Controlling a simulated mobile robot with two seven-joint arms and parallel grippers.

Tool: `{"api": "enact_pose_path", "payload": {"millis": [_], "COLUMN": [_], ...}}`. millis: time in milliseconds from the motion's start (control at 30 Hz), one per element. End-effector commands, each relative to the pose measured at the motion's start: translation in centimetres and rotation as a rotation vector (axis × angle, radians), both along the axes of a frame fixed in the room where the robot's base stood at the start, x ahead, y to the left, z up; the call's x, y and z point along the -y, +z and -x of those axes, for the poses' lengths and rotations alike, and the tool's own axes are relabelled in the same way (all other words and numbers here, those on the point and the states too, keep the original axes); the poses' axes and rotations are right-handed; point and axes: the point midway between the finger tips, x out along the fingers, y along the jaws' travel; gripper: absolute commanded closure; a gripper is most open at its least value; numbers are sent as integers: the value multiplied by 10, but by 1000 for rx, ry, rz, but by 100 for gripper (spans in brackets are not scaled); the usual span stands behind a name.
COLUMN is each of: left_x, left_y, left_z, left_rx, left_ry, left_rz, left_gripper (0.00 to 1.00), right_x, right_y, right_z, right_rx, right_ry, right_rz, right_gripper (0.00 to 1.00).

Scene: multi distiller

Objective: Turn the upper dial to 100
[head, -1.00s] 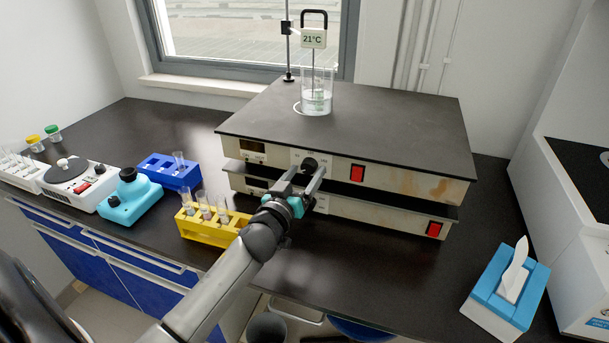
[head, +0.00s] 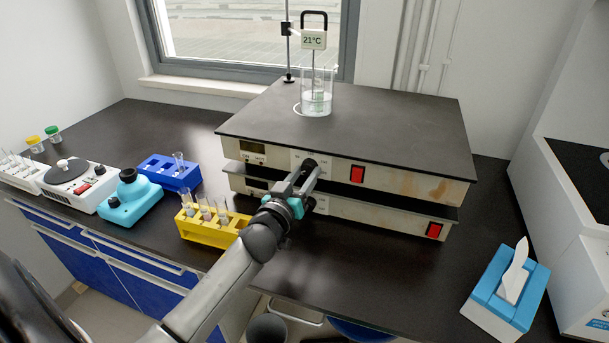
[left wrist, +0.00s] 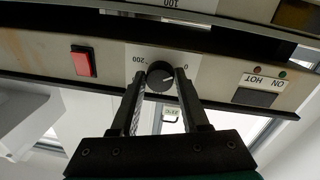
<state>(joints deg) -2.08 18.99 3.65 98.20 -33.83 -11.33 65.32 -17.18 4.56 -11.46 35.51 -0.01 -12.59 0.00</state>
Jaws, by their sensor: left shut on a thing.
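The upper dial is a round black knob (head: 310,163) on the front of the upper of two stacked heating units (head: 410,184). In the left wrist view, which is upside down, the dial (left wrist: 160,76) sits between printed marks 200 and 0. My left gripper (head: 307,172) is shut on this dial, with one finger on each side; the fingers also show in the left wrist view (left wrist: 160,85). I cannot clearly read where the dial's pointer stands. The unit's display (head: 253,147) is too small to read. My right gripper is not in view.
A beaker (head: 317,95) with a thermometer reading 21°C (head: 313,39) stands on the upper unit. Red switches (head: 357,174) are to the dial's right. A yellow tube rack (head: 212,229) stands left of my arm, and a tissue box (head: 507,291) at the right.

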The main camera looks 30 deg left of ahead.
Motion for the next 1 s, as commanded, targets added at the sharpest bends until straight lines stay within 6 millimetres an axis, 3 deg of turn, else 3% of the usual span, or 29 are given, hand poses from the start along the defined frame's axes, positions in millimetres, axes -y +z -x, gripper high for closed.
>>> {"api": "enact_pose_path", "payload": {"millis": [467, 1000], "left_x": [0, -2], "left_y": [1, 3], "left_z": [0, 0], "left_rx": [-26, -136], "left_ry": [-1, -1], "left_rz": [-103, -567], "left_gripper": [100, 100], "right_x": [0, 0], "right_y": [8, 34], "right_z": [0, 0], "right_rx": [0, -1], "right_ry": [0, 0], "right_rz": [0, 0], "right_gripper": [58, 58]}}
